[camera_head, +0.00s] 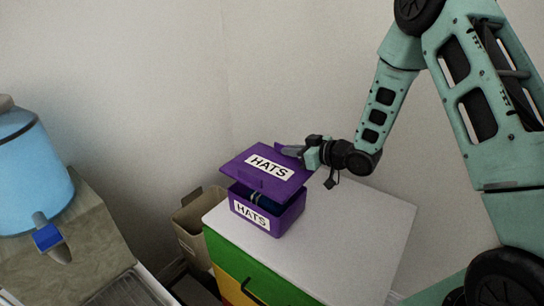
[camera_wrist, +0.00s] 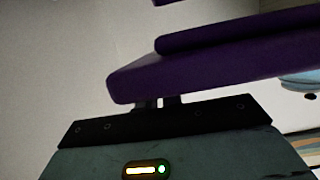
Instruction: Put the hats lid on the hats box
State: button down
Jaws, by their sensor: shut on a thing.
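The purple hats lid (camera_head: 260,171) has a white HATS label on top. It is held tilted just above the purple hats box (camera_head: 283,222), with a gap at the front. The box stands upright on the white-topped cabinet, its own HATS label facing front, and something dark blue shows inside. My gripper (camera_head: 304,152) is shut on the lid's right rear edge. In the wrist view the purple lid (camera_wrist: 215,70) fills the space ahead of the gripper (camera_wrist: 160,103). Whether the lid touches the box at the back cannot be told.
The cabinet's white top (camera_head: 350,240) is clear to the right of the box. A beige bin (camera_head: 190,222) stands left of the cabinet. A blue water dispenser (camera_head: 35,170) sits on a counter at the far left. The wall is close behind.

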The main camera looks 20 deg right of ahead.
jog(key=shift+w+a, duration=0.2)
jog(key=shift+w, duration=0.1)
jog(key=shift+f+b, duration=2.4)
jog(key=shift+f, duration=0.85)
jog(key=c, duration=1.5)
grip_release()
jog(key=b+v, duration=0.2)
jog(key=v, duration=1.5)
jog(key=shift+d+r+b, duration=0.15)
jog(key=shift+r+b, duration=0.05)
jog(key=shift+b, duration=0.2)
